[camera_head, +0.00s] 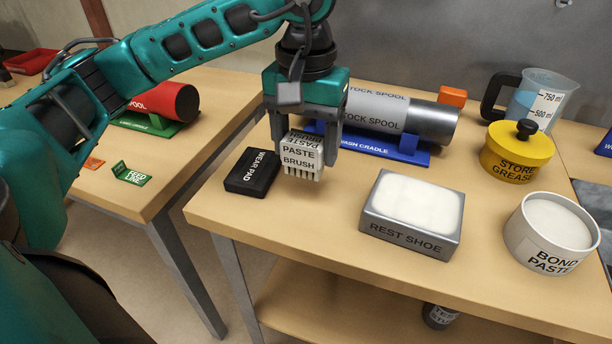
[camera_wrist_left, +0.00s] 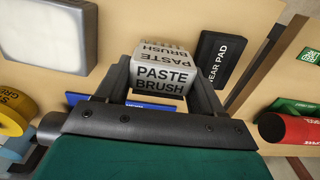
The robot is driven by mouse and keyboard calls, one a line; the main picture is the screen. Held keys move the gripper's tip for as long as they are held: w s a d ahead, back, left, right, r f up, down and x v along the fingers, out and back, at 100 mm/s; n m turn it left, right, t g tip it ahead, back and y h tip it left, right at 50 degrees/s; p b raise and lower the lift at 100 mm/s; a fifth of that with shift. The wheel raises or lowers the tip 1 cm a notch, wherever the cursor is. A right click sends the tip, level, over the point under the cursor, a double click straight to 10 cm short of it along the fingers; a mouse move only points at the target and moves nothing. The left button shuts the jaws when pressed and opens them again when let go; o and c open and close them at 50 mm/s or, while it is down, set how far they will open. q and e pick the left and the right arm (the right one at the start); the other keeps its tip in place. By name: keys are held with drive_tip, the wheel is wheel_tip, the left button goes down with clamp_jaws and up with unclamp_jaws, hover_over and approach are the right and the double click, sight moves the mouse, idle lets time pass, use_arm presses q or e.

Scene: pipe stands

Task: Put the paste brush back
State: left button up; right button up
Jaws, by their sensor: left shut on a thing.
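The paste brush (camera_head: 301,158) is a white block with its name on it and bristles pointing down. My left gripper (camera_head: 305,140) is shut on it and holds it above the table, beside the wear pad. In the left wrist view the paste brush (camera_wrist_left: 161,72) sits between the two fingers (camera_wrist_left: 160,92). The grey rest shoe (camera_head: 408,238) with a white top stands to the right of the brush. The white bond paste tub (camera_head: 540,255) stands at the right. My right gripper is not in view.
A black wear pad (camera_head: 252,172) lies just left of the brush. Behind are the grey stock spool (camera_head: 428,122) on a blue wash cradle (camera_head: 405,153), a yellow store grease tin (camera_head: 510,165) and a measuring jug (camera_head: 545,95). A gap separates the left table (camera_head: 215,92).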

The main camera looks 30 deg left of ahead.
sight(306, 172)
use_arm(q)
drive_tip(key=shift+f+b, duration=0.3)
drive_tip(key=shift+f, duration=2.4)
drive_tip(key=shift+f, duration=0.25)
drive_tip(key=o, duration=1.1)
drive_tip(key=shift+r, duration=0.1)
drive_tip(key=shift+o, duration=0.2)
wheel_tip(306, 172, up, 12)
drive_tip(key=shift+r+p, duration=0.15)
drive_tip(key=shift+p, duration=0.9)
